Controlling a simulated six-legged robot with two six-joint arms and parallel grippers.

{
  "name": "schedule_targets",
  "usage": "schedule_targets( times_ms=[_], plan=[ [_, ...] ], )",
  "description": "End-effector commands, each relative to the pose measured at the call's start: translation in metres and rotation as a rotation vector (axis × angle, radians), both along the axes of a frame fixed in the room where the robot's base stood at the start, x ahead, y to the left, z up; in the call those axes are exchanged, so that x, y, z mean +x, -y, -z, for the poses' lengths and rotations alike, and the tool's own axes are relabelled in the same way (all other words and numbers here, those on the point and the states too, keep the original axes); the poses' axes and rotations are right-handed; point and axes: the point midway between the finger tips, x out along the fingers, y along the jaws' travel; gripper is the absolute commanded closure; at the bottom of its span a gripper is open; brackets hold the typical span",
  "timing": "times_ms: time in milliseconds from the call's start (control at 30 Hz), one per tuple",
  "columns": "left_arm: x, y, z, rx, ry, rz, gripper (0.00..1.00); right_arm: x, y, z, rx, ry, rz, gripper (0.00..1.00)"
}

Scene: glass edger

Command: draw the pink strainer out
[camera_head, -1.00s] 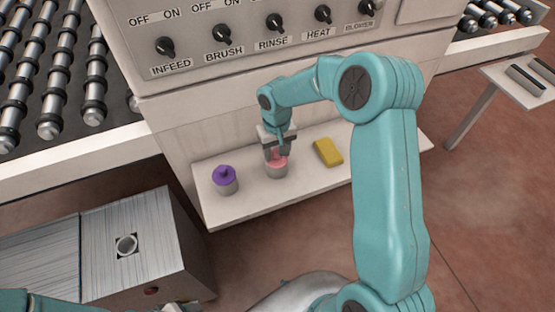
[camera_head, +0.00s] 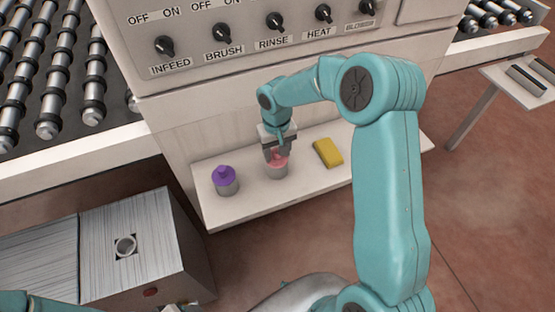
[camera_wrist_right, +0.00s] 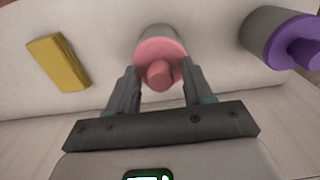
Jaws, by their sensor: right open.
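The pink strainer (camera_head: 279,160) sits in a grey cup (camera_head: 277,172) on the white shelf. In the right wrist view its round pink top and knob (camera_wrist_right: 159,72) show between my fingers. My right gripper (camera_head: 277,153) is above it, pointing down, with its open fingers (camera_wrist_right: 158,85) on either side of the knob. I cannot tell whether they touch it. My left gripper is not clearly seen; only a part of my left arm shows at the bottom left edge of the head view.
A purple-topped grey cup (camera_head: 225,181) stands left of the strainer on the shelf (camera_head: 300,184). A yellow block (camera_head: 328,152) lies to the right. The machine's knob panel (camera_head: 250,40) rises behind.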

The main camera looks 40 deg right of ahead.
Motion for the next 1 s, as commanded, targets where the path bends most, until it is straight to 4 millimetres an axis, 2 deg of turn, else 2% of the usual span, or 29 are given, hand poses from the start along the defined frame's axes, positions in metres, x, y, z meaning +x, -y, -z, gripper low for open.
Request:
schedule_targets(
  times_ms=[67, 200, 233, 1000],
  plan=[
    [0.0, 0.0, 0.0, 0.0, 0.0, 0.0, 0.42, 0.0, 0.0, 0.0, 0.0, 0.0, 0.0, 0.49],
    [0.0, 0.0, 0.0, 0.0, 0.0, 0.0, 0.42, 0.0, 0.0, 0.0, 0.0, 0.001, 0.0, 0.94],
    [0.0, 0.0, 0.0, 0.0, 0.0, 0.0, 0.42, 0.0, 0.0, 0.0, 0.0, 0.001, 0.0, 1.0],
    [0.0, 0.0, -0.006, 0.0, 0.0, 0.0, 0.42, 0.0, 0.0, -0.013, 0.0, 0.001, 0.0, 1.0]
  ],
)
